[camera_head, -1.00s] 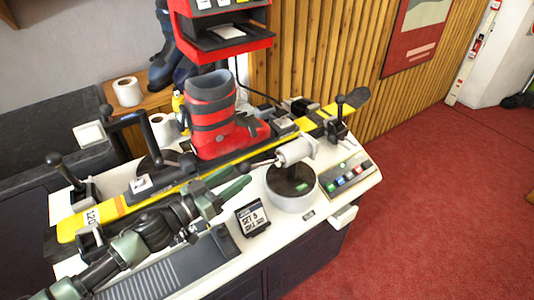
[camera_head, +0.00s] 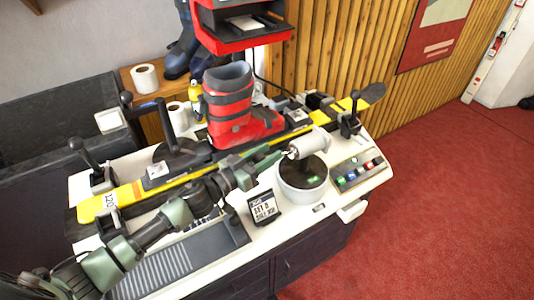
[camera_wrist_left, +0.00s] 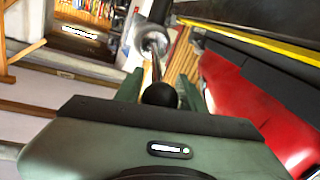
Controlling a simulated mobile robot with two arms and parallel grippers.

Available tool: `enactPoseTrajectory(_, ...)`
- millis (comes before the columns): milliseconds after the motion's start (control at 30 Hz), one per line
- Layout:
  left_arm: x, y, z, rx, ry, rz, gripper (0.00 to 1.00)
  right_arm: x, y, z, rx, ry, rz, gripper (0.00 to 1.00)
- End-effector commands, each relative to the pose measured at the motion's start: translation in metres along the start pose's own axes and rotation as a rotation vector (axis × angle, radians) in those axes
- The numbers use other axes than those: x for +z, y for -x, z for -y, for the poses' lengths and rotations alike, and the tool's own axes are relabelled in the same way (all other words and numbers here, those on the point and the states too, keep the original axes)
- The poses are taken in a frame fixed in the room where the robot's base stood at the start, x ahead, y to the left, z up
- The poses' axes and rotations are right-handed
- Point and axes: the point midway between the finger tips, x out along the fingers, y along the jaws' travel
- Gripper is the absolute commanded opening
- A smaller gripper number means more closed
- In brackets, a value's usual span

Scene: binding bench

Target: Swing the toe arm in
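The toe arm is a white cylinder (camera_head: 309,142) above a round base with a dark top (camera_head: 301,175), at the right of the bench. A thin rod runs from it toward my left gripper (camera_head: 265,160). In the wrist view the rod (camera_wrist_left: 156,66) ends in a black ball knob (camera_wrist_left: 160,95), which sits between the two green fingers of my left gripper (camera_wrist_left: 160,90). The far white cylinder end (camera_wrist_left: 153,42) shows beyond. Whether the fingers press on the knob or only surround it is not clear. My right gripper is out of view.
A red boot (camera_head: 230,110) stands on a yellow ski (camera_head: 180,187) just behind my gripper. Clamps with black levers (camera_head: 350,120) stand along the ski. A small display (camera_head: 263,207) and a button panel (camera_head: 358,172) are at the bench front. The right floor is clear.

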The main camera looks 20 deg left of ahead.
Motion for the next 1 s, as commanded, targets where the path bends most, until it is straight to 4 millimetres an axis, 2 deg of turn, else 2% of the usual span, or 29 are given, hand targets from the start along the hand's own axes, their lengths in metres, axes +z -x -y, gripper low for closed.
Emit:
enactPoseTrajectory(33,0.0,0.0001,0.0001,0.0,0.0,0.0,0.22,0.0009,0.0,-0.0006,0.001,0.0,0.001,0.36)
enactPoseTrajectory(100,0.0,0.0002,0.0001,0.0,0.0,0.0,0.02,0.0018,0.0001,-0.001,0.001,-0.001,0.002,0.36)
enactPoseTrajectory(133,0.0,0.0002,0.0001,0.0,0.0,0.0,0.0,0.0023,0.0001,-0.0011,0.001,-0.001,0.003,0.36)
enactPoseTrajectory(1000,-0.0001,0.0003,0.0002,0.0,0.0,0.0,0.0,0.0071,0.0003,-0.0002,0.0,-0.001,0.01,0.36)
